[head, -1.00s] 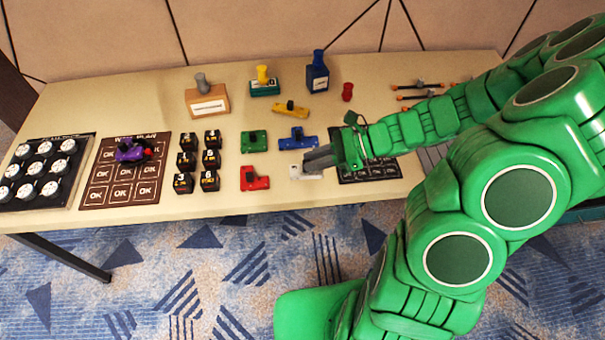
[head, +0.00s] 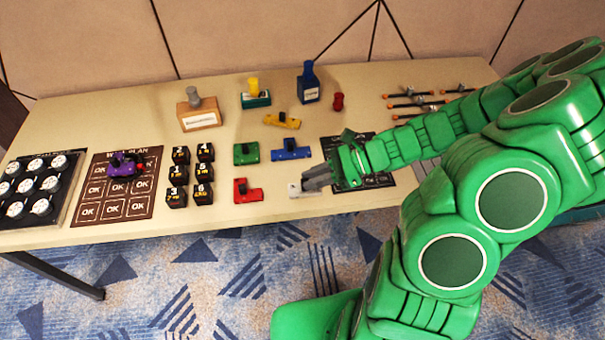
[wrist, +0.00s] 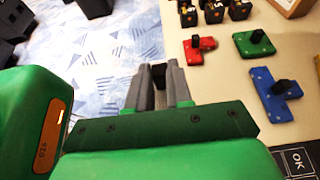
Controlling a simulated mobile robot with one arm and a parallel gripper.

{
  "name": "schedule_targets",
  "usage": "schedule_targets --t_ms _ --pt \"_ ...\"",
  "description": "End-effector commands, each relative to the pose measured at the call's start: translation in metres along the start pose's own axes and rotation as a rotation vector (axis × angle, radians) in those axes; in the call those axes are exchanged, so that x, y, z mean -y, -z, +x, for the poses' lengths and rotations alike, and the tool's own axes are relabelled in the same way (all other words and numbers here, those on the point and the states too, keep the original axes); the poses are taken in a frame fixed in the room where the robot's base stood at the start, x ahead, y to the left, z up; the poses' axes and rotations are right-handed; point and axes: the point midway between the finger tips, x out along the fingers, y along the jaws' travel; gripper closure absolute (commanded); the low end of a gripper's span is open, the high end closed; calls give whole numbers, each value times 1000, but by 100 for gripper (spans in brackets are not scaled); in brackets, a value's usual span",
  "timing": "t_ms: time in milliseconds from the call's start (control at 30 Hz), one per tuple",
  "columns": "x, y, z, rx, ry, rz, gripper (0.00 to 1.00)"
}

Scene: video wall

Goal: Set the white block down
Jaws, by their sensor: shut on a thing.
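The white block (head: 294,190) is near the front edge of the table, right of the red block (head: 247,191). My gripper (head: 312,181) is shut on it, reaching in from the right. In the wrist view, my gripper's fingers (wrist: 158,88) close around a dark peg between them. The block's white body is hidden there. I cannot tell whether its underside touches the table. The blue block (head: 291,149) and green block (head: 246,153) lie farther back.
A dark mat (head: 350,146) lies partly under my arm. Several black numbered cubes (head: 176,198) stand left of the red block. A yellow block (head: 282,120) and stamps are behind. The table's front edge is close to my gripper.

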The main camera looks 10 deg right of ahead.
Motion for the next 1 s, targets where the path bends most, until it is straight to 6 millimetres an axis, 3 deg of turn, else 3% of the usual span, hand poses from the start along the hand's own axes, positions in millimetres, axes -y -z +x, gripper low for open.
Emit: schedule_targets --t_ms 400,800,1000 --pt "51 21 17 0 -2 1 100" --pt "85 59 37 1 -3 2 100" --pt "93 67 41 2 -1 2 100"
